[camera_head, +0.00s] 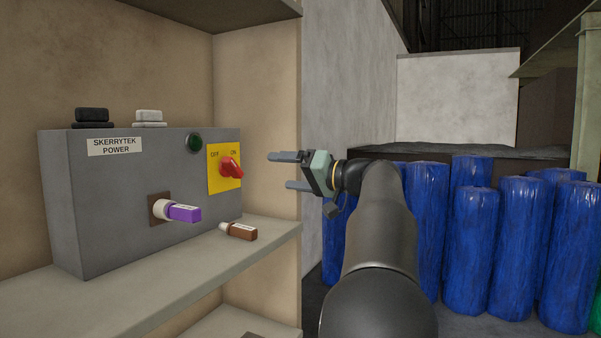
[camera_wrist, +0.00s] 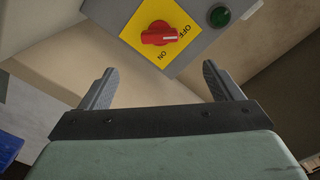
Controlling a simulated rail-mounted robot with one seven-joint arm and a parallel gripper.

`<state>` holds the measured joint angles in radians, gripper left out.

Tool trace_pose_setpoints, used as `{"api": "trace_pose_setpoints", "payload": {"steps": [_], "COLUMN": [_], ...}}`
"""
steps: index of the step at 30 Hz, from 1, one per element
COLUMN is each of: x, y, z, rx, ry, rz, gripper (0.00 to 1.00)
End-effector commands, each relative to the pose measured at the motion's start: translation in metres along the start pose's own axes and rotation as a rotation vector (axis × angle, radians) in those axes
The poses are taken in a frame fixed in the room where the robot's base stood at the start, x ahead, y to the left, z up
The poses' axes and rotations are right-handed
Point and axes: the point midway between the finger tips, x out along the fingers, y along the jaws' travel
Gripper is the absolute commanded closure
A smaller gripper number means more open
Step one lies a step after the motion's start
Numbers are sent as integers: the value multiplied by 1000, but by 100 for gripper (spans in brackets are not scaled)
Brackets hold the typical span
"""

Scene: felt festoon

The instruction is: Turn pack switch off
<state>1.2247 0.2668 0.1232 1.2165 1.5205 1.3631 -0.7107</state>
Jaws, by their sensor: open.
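The pack switch (camera_head: 231,167) is a red rotary knob on a yellow plate (camera_head: 214,181) marked OFF and ON, on the grey SKERRYTEK POWER box (camera_head: 100,215). In the head view the knob lies toward the ON side of the plate. The wrist view shows the knob (camera_wrist: 159,33) beyond the fingertips, near the top edge, with OFF and ON lettering beside it. My gripper (camera_head: 287,171) is open and empty, to the right of the knob and apart from it. Its two fingers (camera_wrist: 160,82) show spread in the wrist view.
A green round light (camera_head: 194,143) sits beside the plate. A purple-tagged plug (camera_head: 183,213) sticks out of the box front. A brown-tagged piece (camera_head: 240,231) lies on the shelf (camera_head: 150,290). Several blue wrapped rolls (camera_head: 470,250) stand at right. A side panel (camera_head: 265,130) stands behind the gripper's fingertips.

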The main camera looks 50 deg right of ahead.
Motion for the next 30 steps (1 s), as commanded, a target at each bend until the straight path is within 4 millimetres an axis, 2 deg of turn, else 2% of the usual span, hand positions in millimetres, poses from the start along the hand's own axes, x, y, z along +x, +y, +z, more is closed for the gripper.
{"api": "trace_pose_setpoints", "payload": {"steps": [3, 9, 26, 30], "x": [-18, -30, -30, -17], "y": [0, 0, 0, -9], "z": [-1, 0, 0, 4], "rx": [0, 0, 0, 30], "ry": [1, 0, 0, -40], "rz": [1, 0, 0, 56], "gripper": [15, 15, 15, 15]}}
